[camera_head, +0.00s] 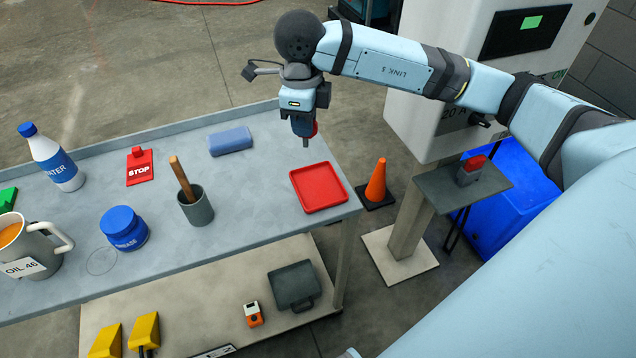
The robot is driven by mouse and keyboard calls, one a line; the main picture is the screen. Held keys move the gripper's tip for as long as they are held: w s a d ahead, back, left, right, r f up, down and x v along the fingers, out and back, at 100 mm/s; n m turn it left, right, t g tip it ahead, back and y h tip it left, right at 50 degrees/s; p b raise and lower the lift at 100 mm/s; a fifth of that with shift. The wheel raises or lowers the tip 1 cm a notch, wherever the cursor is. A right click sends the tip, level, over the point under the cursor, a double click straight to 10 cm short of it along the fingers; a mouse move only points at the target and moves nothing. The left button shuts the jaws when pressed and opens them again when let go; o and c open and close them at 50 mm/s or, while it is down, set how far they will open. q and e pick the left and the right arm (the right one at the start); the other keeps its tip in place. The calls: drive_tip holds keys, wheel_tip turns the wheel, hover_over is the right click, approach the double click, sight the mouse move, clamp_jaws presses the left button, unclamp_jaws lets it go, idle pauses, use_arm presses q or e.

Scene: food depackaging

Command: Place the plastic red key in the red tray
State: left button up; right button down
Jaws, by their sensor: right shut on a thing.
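The red tray (319,188) lies empty at the right end of the grey table, close to its edge. My right gripper (304,134) hangs pointing down, above and slightly behind the tray, apart from it. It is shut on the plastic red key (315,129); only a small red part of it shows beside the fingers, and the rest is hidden. My left gripper is out of view.
An orange cone (376,183) stands right of the table.

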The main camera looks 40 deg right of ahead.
wheel_tip(320, 180, up, 2)
drive_tip(key=d+m+b, duration=0.2)
drive_tip(key=m+b, duration=0.1)
drive_tip(key=m, duration=1.1)
drive_tip(key=m+b, duration=0.4)
drive_tip(key=m, duration=0.7)
hover_over(318, 188)
wheel_tip(318, 188, down, 12)
drive_tip(key=f, duration=0.1)
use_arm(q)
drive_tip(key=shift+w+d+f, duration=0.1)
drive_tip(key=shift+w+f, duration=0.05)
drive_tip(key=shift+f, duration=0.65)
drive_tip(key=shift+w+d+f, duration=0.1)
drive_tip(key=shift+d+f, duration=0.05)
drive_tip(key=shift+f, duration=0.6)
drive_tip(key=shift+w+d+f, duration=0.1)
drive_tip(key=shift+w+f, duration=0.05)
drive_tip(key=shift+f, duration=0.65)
use_arm(e)
drive_tip(key=shift+w+f, duration=0.1)
drive_tip(key=shift+f, duration=2.35)
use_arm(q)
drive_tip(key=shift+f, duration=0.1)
use_arm(e)
drive_tip(key=shift+f, duration=0.1)
